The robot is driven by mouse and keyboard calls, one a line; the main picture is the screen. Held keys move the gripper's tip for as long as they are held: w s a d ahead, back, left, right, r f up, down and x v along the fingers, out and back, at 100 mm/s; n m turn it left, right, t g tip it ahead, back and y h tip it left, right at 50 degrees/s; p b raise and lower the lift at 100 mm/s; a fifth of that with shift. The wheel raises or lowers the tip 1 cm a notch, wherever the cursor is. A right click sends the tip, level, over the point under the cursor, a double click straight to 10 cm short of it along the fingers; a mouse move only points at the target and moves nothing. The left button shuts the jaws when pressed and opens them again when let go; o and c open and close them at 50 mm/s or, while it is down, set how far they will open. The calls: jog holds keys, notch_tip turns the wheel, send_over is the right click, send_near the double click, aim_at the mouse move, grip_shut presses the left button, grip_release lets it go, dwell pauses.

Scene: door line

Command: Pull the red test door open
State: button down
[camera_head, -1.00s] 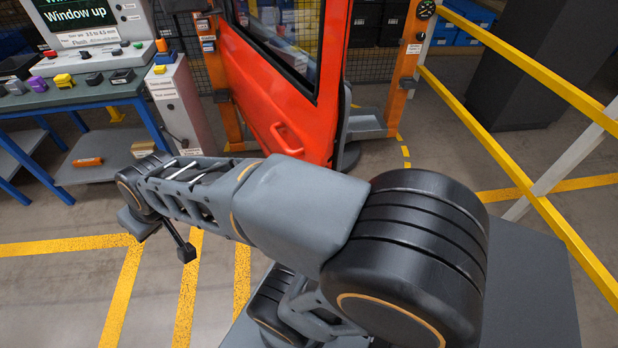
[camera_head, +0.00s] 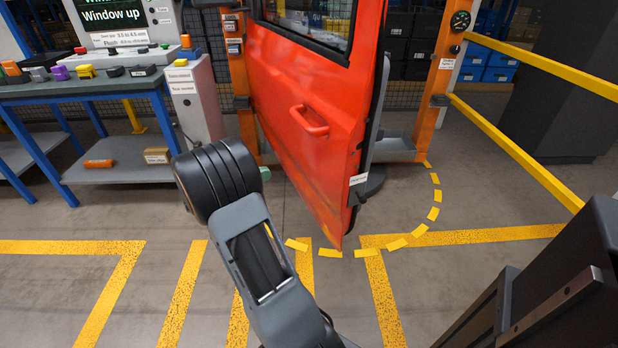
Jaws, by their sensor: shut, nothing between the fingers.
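The red door (camera_head: 310,120) hangs between two orange posts in the head view. It stands ajar, its right edge swung out toward me and away from the right post (camera_head: 438,75). Its lower corner is above the dashed yellow arc on the floor. The red pull handle (camera_head: 309,120) on the door's face is in clear view, and nothing touches it there. My arm reaches up left of the door's lower part.
A workbench (camera_head: 80,92) with colored parts and a screen stands at the left, beside a grey labelled cabinet (camera_head: 195,100). Yellow rails (camera_head: 520,150) run along the right, with a dark cabinet behind. The marked floor in front of the door is largely clear.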

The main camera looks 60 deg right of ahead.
jog(key=g, duration=0.1)
jog(key=b, duration=0.4)
send_near(318, 163)
jog(key=x, duration=0.7)
jog(key=shift+s+d, duration=0.15)
jog(key=shift+d, duration=0.05)
jog(key=shift+r, duration=0.1)
